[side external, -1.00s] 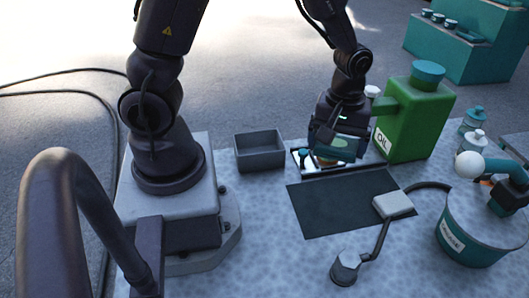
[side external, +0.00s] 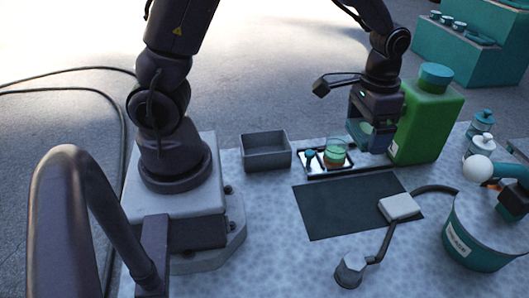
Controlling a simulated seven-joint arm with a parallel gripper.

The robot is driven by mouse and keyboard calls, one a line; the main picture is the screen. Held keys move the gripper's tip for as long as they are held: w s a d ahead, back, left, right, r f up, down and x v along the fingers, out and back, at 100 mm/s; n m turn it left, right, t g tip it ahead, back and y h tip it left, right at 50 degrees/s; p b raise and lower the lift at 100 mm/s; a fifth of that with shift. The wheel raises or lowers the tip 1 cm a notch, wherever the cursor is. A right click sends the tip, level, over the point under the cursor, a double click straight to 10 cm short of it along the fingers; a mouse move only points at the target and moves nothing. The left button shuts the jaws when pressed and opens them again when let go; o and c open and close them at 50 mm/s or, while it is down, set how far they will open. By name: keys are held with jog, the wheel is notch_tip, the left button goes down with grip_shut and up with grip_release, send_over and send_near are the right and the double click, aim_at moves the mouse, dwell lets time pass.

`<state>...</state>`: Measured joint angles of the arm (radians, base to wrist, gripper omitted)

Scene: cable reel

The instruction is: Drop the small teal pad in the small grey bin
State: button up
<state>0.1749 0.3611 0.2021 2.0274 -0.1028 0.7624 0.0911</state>
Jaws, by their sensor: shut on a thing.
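The small grey bin (side external: 266,165) stands on the table beside my base, open at the top. A black tray (side external: 318,172) is just right of it. My gripper (side external: 371,143) is over the tray's right end, left of the green can. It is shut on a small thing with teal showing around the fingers. I cannot make out clearly whether that is the small teal pad. The bin's floor is partly hidden by its front wall.
A tall green can (side external: 428,125) with a teal cap stands close to my gripper's right. A dark mat (side external: 350,204) lies in front of the tray. A grey box with a cable (side external: 399,207) and a teal bucket (side external: 478,235) are at the right. White-and-teal bottles (side external: 478,146) stand behind.

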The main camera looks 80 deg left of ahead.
jog(key=shift+a, duration=0.4)
jog(key=s+a+f+n, duration=0.4)
jog(key=s+a+n, duration=0.4)
jog(key=a, duration=0.1)
jog(key=s+a+f+n, duration=0.4)
jog(key=s+a+n, duration=0.4)
jog(key=a, duration=0.1)
jog(key=shift+d+f, duration=0.15)
jog(key=shift+f, duration=2)
jog(key=o, duration=0.7)
